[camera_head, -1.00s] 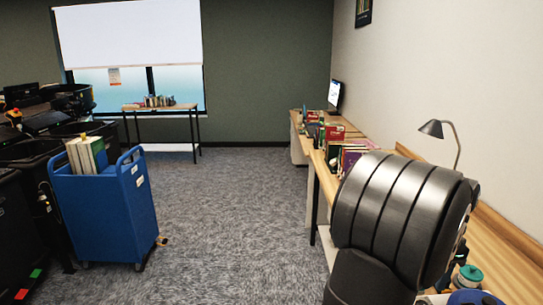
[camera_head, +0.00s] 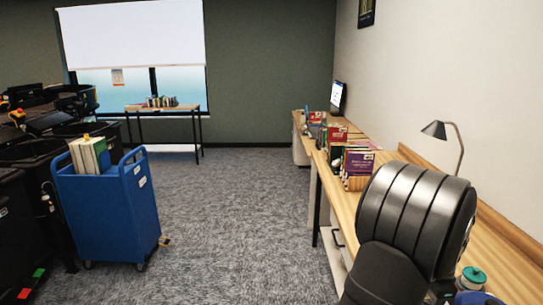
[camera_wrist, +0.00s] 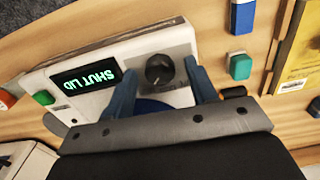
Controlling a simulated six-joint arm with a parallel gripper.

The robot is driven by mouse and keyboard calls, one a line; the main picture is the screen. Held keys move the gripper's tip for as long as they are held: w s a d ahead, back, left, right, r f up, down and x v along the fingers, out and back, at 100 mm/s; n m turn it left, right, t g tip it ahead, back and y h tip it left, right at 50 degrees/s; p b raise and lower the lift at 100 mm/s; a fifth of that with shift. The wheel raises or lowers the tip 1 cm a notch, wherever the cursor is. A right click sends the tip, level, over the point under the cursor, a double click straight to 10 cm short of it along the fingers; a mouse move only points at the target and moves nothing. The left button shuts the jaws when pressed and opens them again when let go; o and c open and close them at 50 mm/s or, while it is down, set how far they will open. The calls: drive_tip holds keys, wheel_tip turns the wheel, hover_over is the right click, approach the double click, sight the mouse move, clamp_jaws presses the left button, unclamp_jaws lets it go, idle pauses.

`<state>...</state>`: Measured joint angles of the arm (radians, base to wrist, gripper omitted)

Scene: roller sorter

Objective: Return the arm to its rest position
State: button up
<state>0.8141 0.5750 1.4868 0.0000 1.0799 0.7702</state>
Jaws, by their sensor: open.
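My gripper (camera_wrist: 160,72) shows in the wrist view with its two blue fingers apart and nothing held between them. In the head view my dark, ribbed arm link fills the lower right over the wooden counter (camera_head: 510,258), and my gripper is out of sight there.
Books (camera_head: 358,165) stand on the counter beside my arm, with a lamp (camera_head: 447,135) near the wall. In the wrist view a yellow book (camera_wrist: 300,50) lies at the right. A blue cart (camera_head: 105,215) stands left; the carpet (camera_head: 235,215) between is clear.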

wheel_tip(320, 180, up, 18)
wheel_tip(320, 180, down, 18)
drive_tip(key=shift+r, duration=0.25)
drive_tip(key=shift+f, duration=0.3)
drive_tip(key=n, duration=0.9)
wheel_tip(320, 180, up, 9)
drive_tip(key=shift+o, duration=0.2)
